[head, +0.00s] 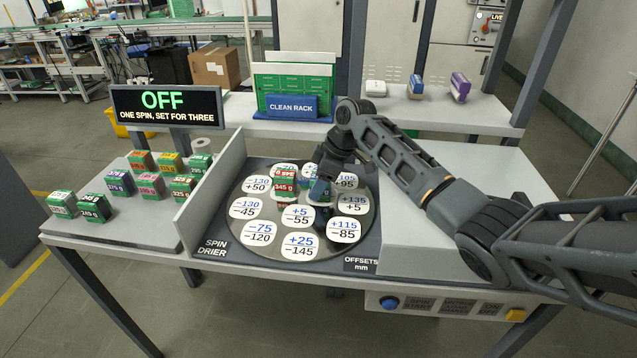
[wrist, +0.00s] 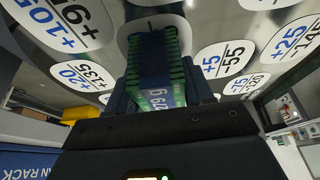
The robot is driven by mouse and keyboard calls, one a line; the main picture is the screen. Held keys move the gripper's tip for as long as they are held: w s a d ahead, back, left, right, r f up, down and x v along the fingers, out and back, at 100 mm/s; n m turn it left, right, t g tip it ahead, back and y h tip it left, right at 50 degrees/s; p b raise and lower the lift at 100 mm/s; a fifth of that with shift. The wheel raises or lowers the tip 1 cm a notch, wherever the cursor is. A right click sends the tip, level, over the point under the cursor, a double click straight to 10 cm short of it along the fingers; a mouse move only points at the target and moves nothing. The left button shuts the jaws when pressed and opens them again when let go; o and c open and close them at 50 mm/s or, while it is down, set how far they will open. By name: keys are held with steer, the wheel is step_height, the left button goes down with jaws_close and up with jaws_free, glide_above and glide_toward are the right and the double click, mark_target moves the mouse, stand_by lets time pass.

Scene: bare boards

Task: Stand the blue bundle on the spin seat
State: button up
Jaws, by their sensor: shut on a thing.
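The blue bundle, a stack of green boards with a blue band (wrist: 155,75), is between the fingers of my gripper (wrist: 160,88) in the wrist view. In the head view my gripper (head: 322,200) is low over the round spin drier disc (head: 268,232), right of its middle, and hides most of the bundle. The disc carries white oval offset labels; I cannot tell which spot is the spin seat. A red-banded bundle marked 345 g (head: 285,186) stands on the disc just left of my gripper. I cannot tell whether the blue bundle touches the disc.
A grey divider (head: 212,190) separates the disc from several banded bundles on the left tray (head: 130,233). A sign (head: 166,106) reads OFF. The clean rack (head: 292,90) stands behind. A raised grey block (head: 440,245) lies right, under my arm.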

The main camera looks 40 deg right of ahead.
steer(key=o, duration=1.3)
step_height(320, 180, up, 8)
steer(key=p, duration=0.6)
steer(key=shift+p, duration=0.4)
steer(key=shift+r, duration=0.95)
